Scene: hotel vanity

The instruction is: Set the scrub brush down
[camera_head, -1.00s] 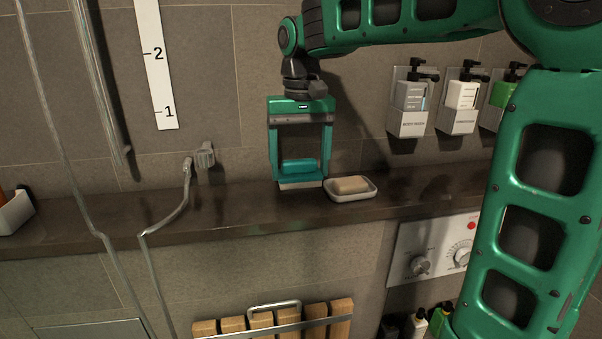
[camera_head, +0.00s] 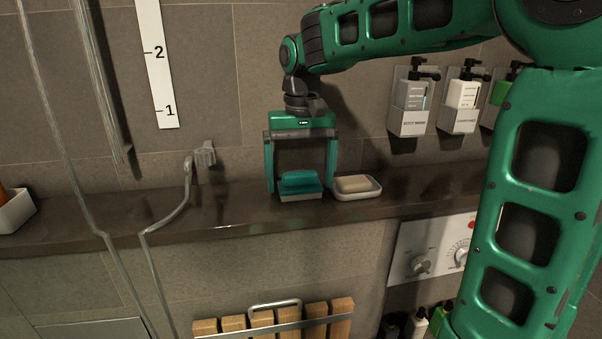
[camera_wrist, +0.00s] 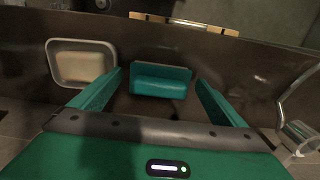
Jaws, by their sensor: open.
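The teal scrub brush (camera_head: 300,184) rests on the dark stone ledge (camera_head: 230,212), its pale bristle side down, just left of the soap dish. My gripper (camera_head: 301,186) is open, with one finger on each side of the brush. In the wrist view the brush (camera_wrist: 161,80) lies between and slightly beyond the two fingertips (camera_wrist: 158,82), with a gap on both sides.
A white soap dish (camera_head: 370,192) with a tan soap bar (camera_head: 354,183) stands close to the gripper's right finger. Wall dispensers (camera_head: 409,122) hang at the back right. A metal shower hose (camera_head: 178,212) runs at the left. The ledge left of the brush is clear.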

